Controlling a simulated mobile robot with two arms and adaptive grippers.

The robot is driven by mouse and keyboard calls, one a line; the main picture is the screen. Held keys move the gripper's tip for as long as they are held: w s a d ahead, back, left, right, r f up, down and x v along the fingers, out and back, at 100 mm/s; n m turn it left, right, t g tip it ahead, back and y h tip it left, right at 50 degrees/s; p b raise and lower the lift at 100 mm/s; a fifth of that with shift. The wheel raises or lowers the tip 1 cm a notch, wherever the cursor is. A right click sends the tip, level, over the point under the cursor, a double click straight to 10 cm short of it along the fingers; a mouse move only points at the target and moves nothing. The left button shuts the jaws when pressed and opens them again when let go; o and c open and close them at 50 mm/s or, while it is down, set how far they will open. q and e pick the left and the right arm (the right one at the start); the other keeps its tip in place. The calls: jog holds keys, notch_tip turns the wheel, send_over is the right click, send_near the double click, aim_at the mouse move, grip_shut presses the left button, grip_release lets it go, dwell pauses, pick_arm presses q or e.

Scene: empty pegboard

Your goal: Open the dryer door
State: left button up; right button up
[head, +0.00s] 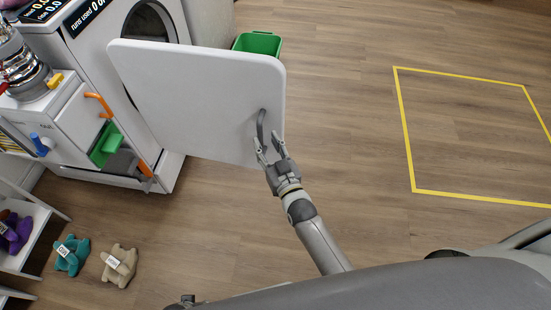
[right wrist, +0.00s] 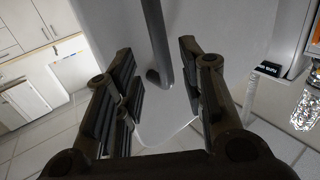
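The white dryer door (head: 185,95) stands swung out from the dryer (head: 95,75), with part of the round dark opening (head: 150,22) showing behind it. A grey curved handle (head: 261,122) is on the door near its right edge. My right gripper (head: 269,146) is at the lower end of the handle. In the right wrist view, its fingers (right wrist: 160,85) are spread apart, and the handle (right wrist: 155,35) comes down between them without visible contact. The door (right wrist: 205,30) fills the space behind. My left gripper is not in view.
A green bin (head: 258,43) stands behind the door. A white cabinet with orange handles (head: 98,104) and a green container (head: 107,145) is at left. Teal (head: 71,255) and beige (head: 119,265) plush toys lie on the floor. The yellow-outlined floor area (head: 475,135) is clear.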

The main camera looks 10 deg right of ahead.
jog(key=s+d, duration=0.1)
jog(key=s, duration=0.5)
jog(key=shift+s, duration=0.2)
